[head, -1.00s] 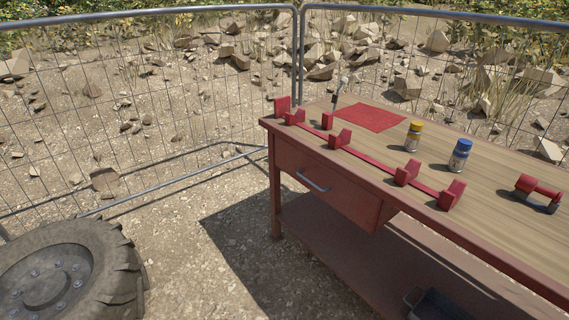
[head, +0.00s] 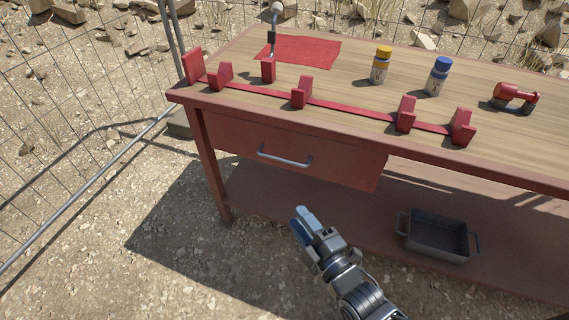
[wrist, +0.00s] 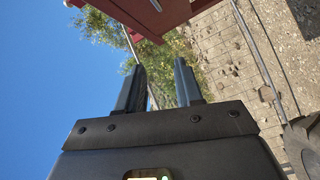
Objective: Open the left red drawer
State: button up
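The red drawer (head: 335,160) is under the left part of the workbench top, with its front flush and shut. Its metal bar handle (head: 285,157) runs across the front. My gripper (head: 300,222) is in front of and below the drawer in the head view, apart from the handle. In the wrist view my gripper (wrist: 160,78) has its two fingers spread with nothing between them. Red panels of the bench (wrist: 145,14) show at the top of the wrist view, with a light bar, likely the handle (wrist: 156,4), cut off by the edge.
The workbench top (head: 345,85) carries a red rack (head: 345,107), yellow-capped (head: 381,65) and blue-capped (head: 437,76) bottles, and a red tool (head: 515,96). A metal tray (head: 437,236) sits on the lower shelf. A wire fence (head: 75,110) stands left. Ground before the drawer is open.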

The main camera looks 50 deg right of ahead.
aim_at(279, 158)
jog(key=w+d+n, duration=0.1)
jog(key=w+d, duration=0.3)
jog(key=w, duration=0.2)
jog(key=w+d+f+n+h, duration=0.1)
jog(key=w+d, duration=0.3)
jog(key=w, duration=0.2)
jog(key=w+d+n+h+b, duration=0.1)
jog(key=w+d+n, duration=0.1)
jog(key=w+d, duration=0.2)
jog(key=shift+w+d+f+t, duration=0.1)
jog(key=shift+w+t, duration=0.05)
jog(key=shift+w, duration=0.35)
jog(key=shift+w+d+f+t, duration=0.1)
jog(key=shift+w+t, duration=0.05)
jog(key=shift+w, duration=0.35)
jog(key=shift+h, duration=0.3)
grip_shut()
